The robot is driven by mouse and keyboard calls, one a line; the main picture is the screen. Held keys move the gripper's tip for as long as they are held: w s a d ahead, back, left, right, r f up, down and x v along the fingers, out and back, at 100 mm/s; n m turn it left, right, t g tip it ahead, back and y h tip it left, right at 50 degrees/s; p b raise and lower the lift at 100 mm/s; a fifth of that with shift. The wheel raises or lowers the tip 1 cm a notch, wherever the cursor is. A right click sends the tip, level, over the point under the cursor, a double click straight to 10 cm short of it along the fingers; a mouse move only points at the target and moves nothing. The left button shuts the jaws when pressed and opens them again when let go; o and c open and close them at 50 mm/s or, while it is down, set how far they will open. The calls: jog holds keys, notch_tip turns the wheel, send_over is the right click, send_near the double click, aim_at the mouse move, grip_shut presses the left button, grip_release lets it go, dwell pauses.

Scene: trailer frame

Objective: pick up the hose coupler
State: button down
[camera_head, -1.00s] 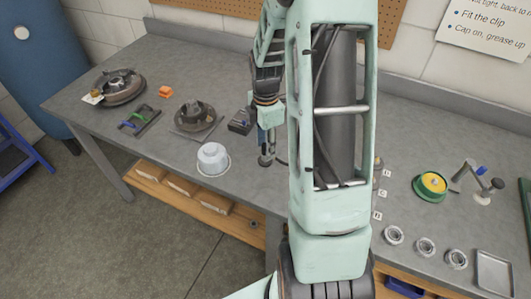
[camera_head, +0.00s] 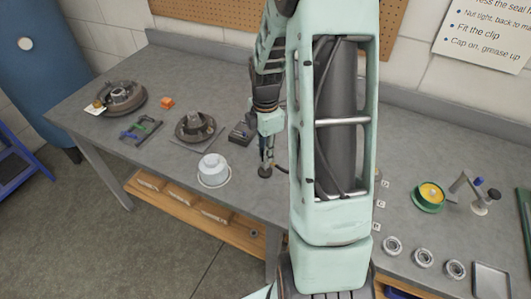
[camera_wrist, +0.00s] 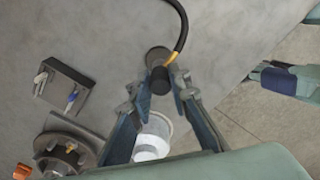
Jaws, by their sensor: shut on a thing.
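The hose coupler (camera_wrist: 157,77) is a dark cylinder-like fitting with a black hose and a yellow band at its end. In the wrist view it sits between the fingertips of my gripper (camera_wrist: 160,84), which is shut on it. In the head view my gripper (camera_head: 266,161) points down over the bench, right of the white tub. The dark foot of the coupler (camera_head: 264,172) shows below the fingers there, with a bit of hose to its right. I cannot tell whether it touches the bench.
A white tub (camera_head: 213,168) stands close left of my gripper. A green and yellow reel (camera_head: 429,196), several rings and a tray (camera_head: 491,280) are at right.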

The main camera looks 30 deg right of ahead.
jog(key=s+r+p, duration=0.6)
jog(key=s+r, duration=0.8)
jog(key=shift+d, duration=0.3)
jog(key=shift+w, duration=0.1)
